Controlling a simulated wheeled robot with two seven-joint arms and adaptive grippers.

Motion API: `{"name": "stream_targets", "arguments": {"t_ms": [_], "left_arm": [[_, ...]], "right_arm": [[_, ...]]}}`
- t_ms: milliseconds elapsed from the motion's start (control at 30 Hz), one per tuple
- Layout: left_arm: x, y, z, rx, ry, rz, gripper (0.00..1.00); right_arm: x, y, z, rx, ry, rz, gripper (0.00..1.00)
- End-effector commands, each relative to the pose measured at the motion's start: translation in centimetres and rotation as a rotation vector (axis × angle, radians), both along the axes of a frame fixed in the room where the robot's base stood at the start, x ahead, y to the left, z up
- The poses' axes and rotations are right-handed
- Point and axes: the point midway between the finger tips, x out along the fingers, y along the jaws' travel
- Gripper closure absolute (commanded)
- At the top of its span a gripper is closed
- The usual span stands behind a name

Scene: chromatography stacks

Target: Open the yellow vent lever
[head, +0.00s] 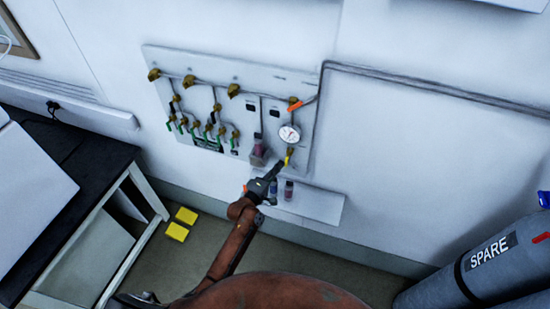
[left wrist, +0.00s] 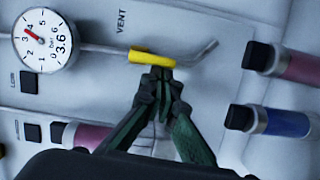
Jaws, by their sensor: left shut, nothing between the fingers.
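The yellow vent lever (head: 288,156) is on the wall panel (head: 225,75), below the round pressure gauge (head: 289,133). In the left wrist view the lever (left wrist: 151,59) lies crosswise near the "VENT" label, on a thin pipe running from the gauge (left wrist: 45,39), which reads 3.6 bar. My left gripper (head: 281,165) is shut and empty. Its fingertips (left wrist: 158,73) are right at the lever's lower edge in the left wrist view; I cannot tell whether they touch it. My right gripper is not in view.
Small cartridges, one pink (left wrist: 300,66) and one blue (left wrist: 285,122), sit beside the lever. A narrow shelf (head: 318,204) is under the panel. An orange handle (head: 296,105) is above the gauge. Grey cylinders (head: 485,265) stand at right, a dark-topped table (head: 60,165) at left.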

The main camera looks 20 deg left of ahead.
Motion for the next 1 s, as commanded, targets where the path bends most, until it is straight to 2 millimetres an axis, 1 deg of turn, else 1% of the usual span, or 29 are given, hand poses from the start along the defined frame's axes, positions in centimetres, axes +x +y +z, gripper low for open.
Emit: {"name": "stream_targets", "arguments": {"t_ms": [367, 467, 567, 667, 700, 733, 800, 1000], "left_arm": [[0.0, -0.1, 0.0, 0.000, 0.001, -0.001, 1.00], [0.0, 0.3, -0.1, 0.002, 0.000, -0.001, 1.00], [0.1, 1.2, -0.1, 0.004, 0.000, -0.002, 1.00], [0.3, 2.8, -0.1, 0.005, 0.000, -0.004, 1.00], [0.4, 3.7, -0.1, 0.007, -0.001, -0.005, 1.00], [0.1, 4.0, -0.1, 0.004, 0.000, -0.006, 1.00], [-1.9, 4.4, -0.2, 0.001, 0.004, -0.006, 1.00], [-5.9, 5.8, -0.1, 0.002, 0.002, -0.005, 1.00]], "right_arm": [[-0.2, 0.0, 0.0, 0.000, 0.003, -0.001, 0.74], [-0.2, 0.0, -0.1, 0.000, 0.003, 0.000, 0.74], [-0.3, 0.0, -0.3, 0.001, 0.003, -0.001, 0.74], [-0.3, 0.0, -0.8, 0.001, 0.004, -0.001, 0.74], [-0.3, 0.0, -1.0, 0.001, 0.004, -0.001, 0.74], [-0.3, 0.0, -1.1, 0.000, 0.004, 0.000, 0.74], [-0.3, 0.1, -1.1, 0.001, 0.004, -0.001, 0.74], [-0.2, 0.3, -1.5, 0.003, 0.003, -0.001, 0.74]]}}
